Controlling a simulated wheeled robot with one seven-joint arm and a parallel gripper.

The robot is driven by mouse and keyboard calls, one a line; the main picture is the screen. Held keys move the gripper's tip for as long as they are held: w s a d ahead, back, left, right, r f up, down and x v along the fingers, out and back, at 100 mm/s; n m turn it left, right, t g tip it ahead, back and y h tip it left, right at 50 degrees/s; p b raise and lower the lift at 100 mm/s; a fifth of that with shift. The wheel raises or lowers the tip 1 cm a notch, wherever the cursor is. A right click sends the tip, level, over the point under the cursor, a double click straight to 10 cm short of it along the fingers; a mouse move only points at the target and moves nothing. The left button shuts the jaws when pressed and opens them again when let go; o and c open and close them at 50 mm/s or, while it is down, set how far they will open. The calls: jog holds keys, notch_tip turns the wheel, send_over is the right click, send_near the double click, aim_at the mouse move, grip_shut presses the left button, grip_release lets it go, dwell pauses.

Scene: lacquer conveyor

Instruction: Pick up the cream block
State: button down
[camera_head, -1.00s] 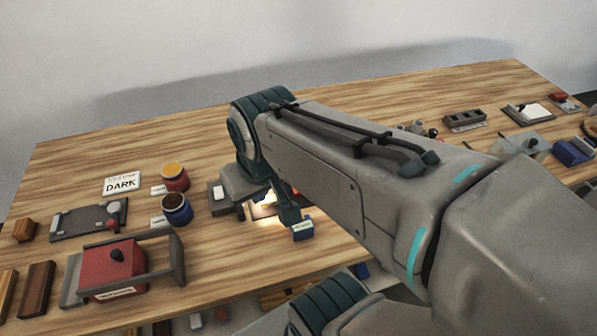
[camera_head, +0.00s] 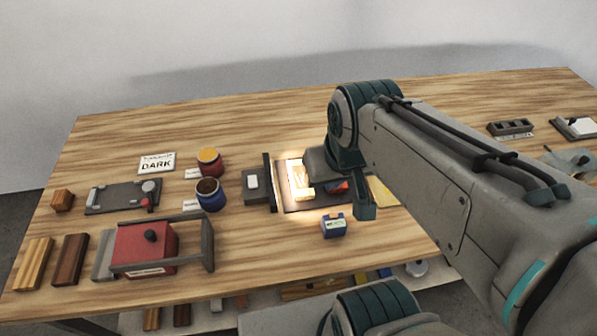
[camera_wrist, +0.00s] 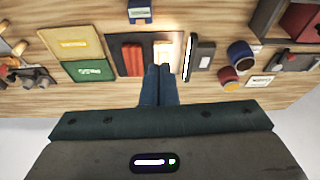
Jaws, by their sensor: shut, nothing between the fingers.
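A red-orange block (camera_head: 338,187) lies on the tray beside the cream block, partly hidden by my gripper in the head view.
A blue box (camera_head: 333,226) stands in front of the tray. A dark upright bar (camera_head: 269,182) stands at its left. A red pot (camera_head: 209,161) and a blue pot (camera_head: 209,194) are farther left. Yellow (camera_wrist: 73,42) and green (camera_wrist: 88,71) panels lie beside the tray.

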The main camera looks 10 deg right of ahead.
dwell(0.3)
jog(key=c, duration=1.3)
grip_release()
jog(key=shift+w, duration=0.25)
jog(key=o, duration=0.9)
jog(key=w+b, duration=0.1)
jog(key=w+f, duration=0.1)
jog(key=shift+w+g+b, duration=0.3)
jog(key=shift+w+b, duration=0.1)
jog(key=shift+c, duration=0.2)
jog(key=g+b, duration=0.3)
jog(key=b, duration=0.4)
send_over(300, 175)
jog(key=shift+m, duration=0.4)
jog(key=f, duration=2)
jog(key=shift+s+a+f, duration=0.15)
jog(key=shift+s+a, duration=0.1)
jog(key=shift+s, duration=0.1)
jog(key=shift+w+d+f+p, duration=0.15)
jog(key=shift+f+p, duration=0.15)
jog(key=shift+f, duration=1.1)
jog(key=shift+w+d+f+p, duration=0.15)
jog(key=shift+f+p, duration=0.1)
jog(key=shift+f, duration=1.15)
